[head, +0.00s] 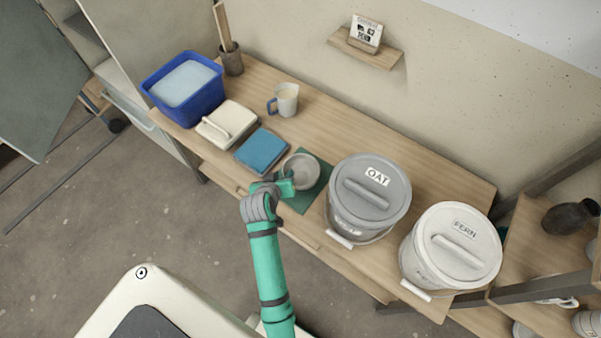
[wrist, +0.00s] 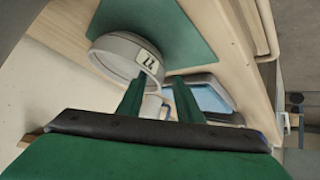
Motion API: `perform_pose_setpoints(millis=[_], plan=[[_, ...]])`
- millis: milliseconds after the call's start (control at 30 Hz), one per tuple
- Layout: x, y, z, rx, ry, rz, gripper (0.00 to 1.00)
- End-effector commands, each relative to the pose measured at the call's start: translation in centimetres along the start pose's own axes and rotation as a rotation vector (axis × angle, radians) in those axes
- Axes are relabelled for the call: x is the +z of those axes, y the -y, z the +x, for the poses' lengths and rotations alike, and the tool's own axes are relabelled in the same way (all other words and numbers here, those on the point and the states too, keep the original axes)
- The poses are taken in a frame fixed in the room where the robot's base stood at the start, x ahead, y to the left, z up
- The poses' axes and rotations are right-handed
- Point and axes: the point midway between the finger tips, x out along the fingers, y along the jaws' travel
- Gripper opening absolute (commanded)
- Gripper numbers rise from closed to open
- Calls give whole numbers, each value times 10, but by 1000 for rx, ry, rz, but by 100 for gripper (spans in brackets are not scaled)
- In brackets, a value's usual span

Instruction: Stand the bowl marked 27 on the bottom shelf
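The bowl marked 27 (head: 301,171) is light grey and stands on a green mat (head: 322,180) on the wooden table. Its white label with 27 faces my gripper in the wrist view (wrist: 122,58). My gripper (head: 285,184) is at the bowl's near left side. In the wrist view its two green fingers (wrist: 160,82) are spread apart at the rim, one overlapping the bowl and the other beside it. I cannot tell whether they touch it. A shelf rack (head: 520,255) stands at the right edge; its lower boards are only partly visible.
A grey OAT bucket (head: 368,200) stands just right of the bowl, with a white FERN bucket (head: 450,250) beyond. The rack holds a dark vase (head: 570,217) and other pottery.

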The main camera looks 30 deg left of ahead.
Motion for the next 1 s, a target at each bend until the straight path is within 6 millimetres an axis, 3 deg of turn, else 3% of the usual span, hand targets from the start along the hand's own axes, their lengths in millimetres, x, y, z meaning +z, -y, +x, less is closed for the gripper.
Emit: perform_pose_setpoints(millis=[200, 433, 600, 1000], plan=[[0, 0, 20, 1, 0, 0, 32], [0, 0, 21, 1, -1, 0, 32], [0, 0, 21, 0, -1, 0, 0], [-3, -1, 19, 1, -3, 0, 0]])
